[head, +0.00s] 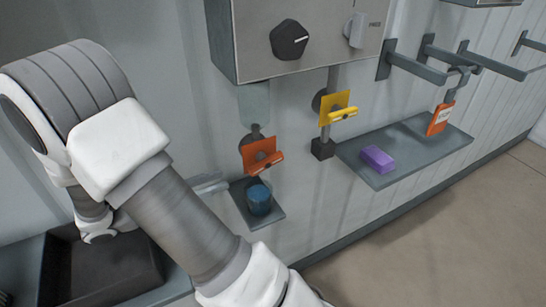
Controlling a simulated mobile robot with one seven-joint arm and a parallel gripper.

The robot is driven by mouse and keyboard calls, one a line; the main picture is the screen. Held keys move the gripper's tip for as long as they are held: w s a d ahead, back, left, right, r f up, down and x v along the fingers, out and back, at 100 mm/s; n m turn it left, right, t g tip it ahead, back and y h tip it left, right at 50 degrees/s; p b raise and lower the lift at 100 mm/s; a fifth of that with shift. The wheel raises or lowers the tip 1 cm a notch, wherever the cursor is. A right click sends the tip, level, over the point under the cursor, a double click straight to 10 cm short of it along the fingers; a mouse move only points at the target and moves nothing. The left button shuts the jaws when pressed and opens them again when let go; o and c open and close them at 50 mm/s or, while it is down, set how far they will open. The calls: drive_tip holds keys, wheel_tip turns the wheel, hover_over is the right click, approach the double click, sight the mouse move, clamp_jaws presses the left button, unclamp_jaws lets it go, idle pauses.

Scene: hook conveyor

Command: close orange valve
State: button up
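The orange valve (259,155) is on the wall below the metal box, at the centre left. It shows as a tilted orange plate with an orange bar handle at its lower right. A dark blue cup (259,199) stands on a small grey shelf right below it. My arm crosses the left and lower middle and hides the area left of the valve. Pale grey finger-like pieces (208,184) stick out behind the arm, left of the cup and apart from the valve. They may be my gripper; its opening is not clear.
A yellow valve (338,108) is to the right. A metal box (307,54) with a black knob (289,40) hangs above. A purple block (377,159) lies on a grey shelf (408,169); an orange tag (440,118) hangs from a hook above it. A dark bin (100,268) is lower left.

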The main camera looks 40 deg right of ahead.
sight(282, 159)
drive_tip(key=x, duration=1.5)
drive_tip(key=shift+s+d, duration=0.2)
drive_tip(key=shift+d, duration=0.1)
clamp_jaws()
